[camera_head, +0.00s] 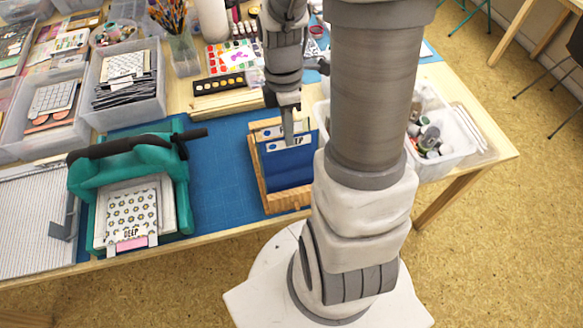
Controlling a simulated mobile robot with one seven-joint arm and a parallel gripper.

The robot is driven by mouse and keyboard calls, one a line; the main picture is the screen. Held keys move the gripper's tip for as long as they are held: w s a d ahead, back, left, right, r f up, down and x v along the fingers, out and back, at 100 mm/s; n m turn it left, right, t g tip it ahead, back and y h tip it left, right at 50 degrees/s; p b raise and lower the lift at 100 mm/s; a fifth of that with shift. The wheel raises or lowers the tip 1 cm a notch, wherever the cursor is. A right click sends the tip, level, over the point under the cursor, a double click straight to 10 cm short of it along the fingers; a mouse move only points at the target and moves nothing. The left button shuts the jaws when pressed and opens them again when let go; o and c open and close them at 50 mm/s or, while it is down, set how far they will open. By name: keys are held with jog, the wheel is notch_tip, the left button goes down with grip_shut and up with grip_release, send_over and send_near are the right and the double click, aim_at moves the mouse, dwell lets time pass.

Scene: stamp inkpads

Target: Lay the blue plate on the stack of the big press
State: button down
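The big press (155,160) is green with a dark handle and stands on the left part of the blue mat. On its bed lies a stack (132,212) topped by a white sheet with a flower pattern, with lettering and a pink strip at its front edge. A blue plate (288,170) with a white lettered band along its top stands upright, slightly tilted, in a wooden rack (270,202). My gripper (288,138) points down at the plate's top edge, a finger overlapping the white band. Whether it grips the plate cannot be told.
The blue mat (218,185) is clear between press and rack. A paper trimmer (35,220) lies left of the press. Clear bins (125,85) stand behind it, a brush jar (183,55) at the back. A bin (440,135) of bottles stands right, partly behind my arm.

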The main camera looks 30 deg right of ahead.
jog(key=r+p, duration=0.2)
jog(key=r, duration=0.1)
jog(key=r+p, duration=0.2)
jog(key=shift+w+d+r, duration=0.1)
jog(key=shift+w, duration=0.3)
dwell(0.4)
